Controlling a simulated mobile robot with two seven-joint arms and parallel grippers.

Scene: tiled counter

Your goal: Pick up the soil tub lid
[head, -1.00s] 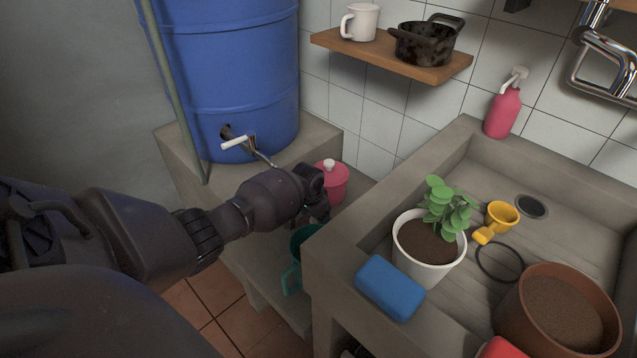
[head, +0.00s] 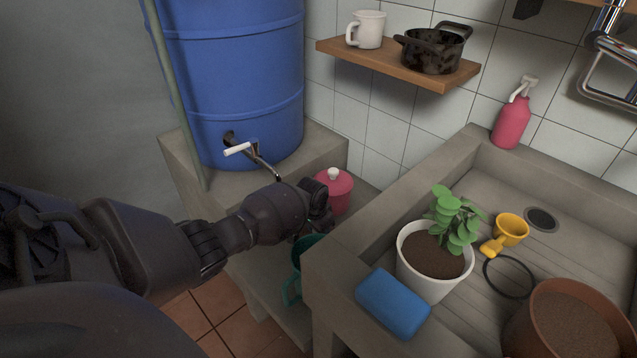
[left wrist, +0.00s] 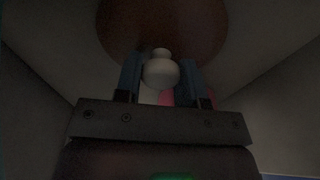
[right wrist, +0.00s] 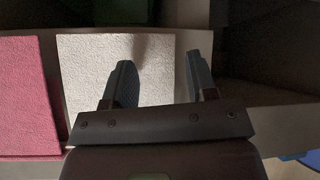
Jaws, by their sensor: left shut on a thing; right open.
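My left gripper (head: 320,216) is low behind the sink's left edge, in front of a pink tub (head: 337,195) with a white knob on top. Its fingertips are partly hidden in the head view. In the left wrist view, the left gripper (left wrist: 160,78) is shut on a pale round knob (left wrist: 161,72). A dark reddish-brown disc (left wrist: 160,28) shows beyond the knob; it looks like the lid, but the picture is dark. My right gripper (right wrist: 158,82) shows only in its wrist view. It is open, with a white textured block (right wrist: 150,55) beyond its fingers.
A teal container (head: 298,268) stands below my left gripper. The sink (head: 332,262) holds a potted plant (head: 434,255), a yellow scoop (head: 508,232) and a brown pot of soil (head: 562,325). A blue sponge (head: 393,303) lies on the rim. A blue barrel (head: 235,75) stands behind.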

